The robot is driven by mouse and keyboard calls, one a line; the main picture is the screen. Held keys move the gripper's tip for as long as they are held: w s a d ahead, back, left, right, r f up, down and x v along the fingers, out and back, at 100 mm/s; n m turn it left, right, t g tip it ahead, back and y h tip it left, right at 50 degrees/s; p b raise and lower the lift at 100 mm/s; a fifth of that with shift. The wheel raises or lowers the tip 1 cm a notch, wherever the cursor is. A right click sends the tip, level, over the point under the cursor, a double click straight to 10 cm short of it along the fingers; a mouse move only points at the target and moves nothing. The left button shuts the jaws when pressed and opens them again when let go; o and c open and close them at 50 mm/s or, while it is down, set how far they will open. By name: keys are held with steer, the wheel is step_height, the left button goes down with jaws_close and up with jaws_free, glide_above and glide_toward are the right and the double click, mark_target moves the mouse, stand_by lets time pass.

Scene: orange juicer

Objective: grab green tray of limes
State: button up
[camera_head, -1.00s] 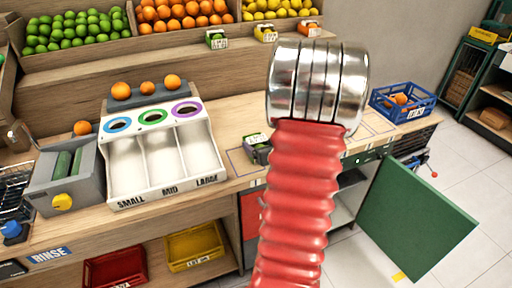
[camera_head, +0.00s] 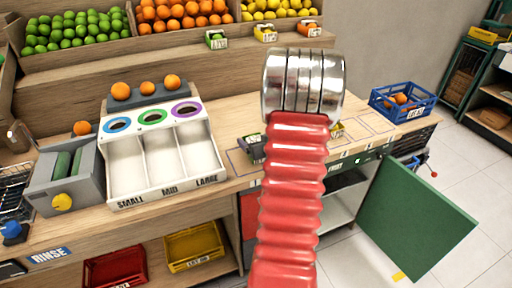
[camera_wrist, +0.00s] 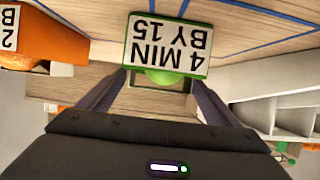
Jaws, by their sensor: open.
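In the wrist view, which is upside down, a green-edged tray (camera_wrist: 167,47) shows a label reading "4 MIN BY 15". A green lime (camera_wrist: 165,77) shows at its edge. The two dark fingers of my gripper (camera_wrist: 158,92) are spread apart with the tray's end in line between them; I cannot tell whether they touch it. In the head view, my red arm hides much of the counter. A small dark object (camera_head: 253,148) shows just left of the arm on the counter; its details are too small to tell. A small green tray of limes (camera_head: 216,39) stands on the upper shelf.
An orange tray (camera_wrist: 42,40) lies beside the green one in the wrist view. The white sorter (camera_head: 160,160) stands left of my arm. A blue crate (camera_head: 403,103) stands at the counter's right end. A green door (camera_head: 415,215) hangs open below.

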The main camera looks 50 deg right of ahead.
mark_target(253, 137)
steer(key=shift+x, duration=1.7)
steer(key=shift+c, duration=0.3)
steer(key=c, duration=1.2)
steer(key=shift+r, duration=5)
